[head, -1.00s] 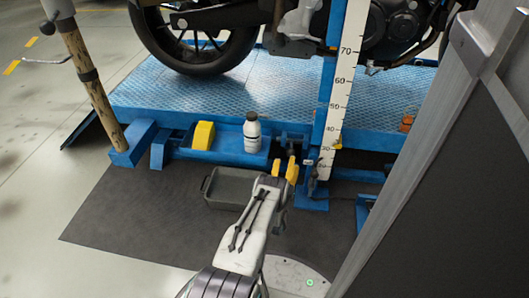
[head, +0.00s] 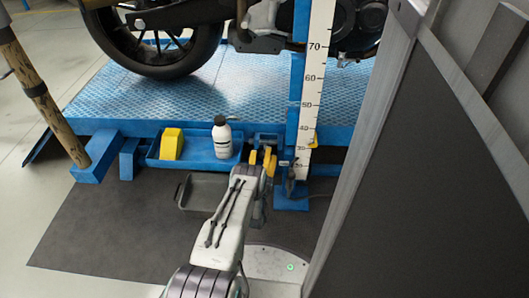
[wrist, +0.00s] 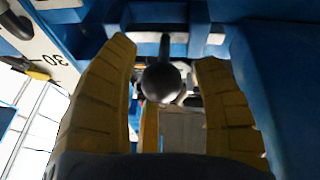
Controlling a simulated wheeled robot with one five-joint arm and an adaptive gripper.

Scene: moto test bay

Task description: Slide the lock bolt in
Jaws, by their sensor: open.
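My gripper (head: 263,161) has yellow fingers and is at the front edge of the blue lift, just left of the scale post. In the wrist view my gripper (wrist: 164,60) is open, with a finger on each side of a dark round knob (wrist: 162,82) on a short rod. This knob appears to be the lock bolt's handle. The knob sits between the fingers with gaps on both sides, and I see no grip on it. In the head view the knob cannot be told apart behind the fingers. The bolt's body is mostly hidden.
A white bottle (head: 222,142) and a yellow block (head: 172,144) stand on a blue ledge left of my gripper. A grey tray (head: 203,194) lies below. The scale post (head: 311,85) is close on the right. A large dark panel (head: 430,190) fills the right side.

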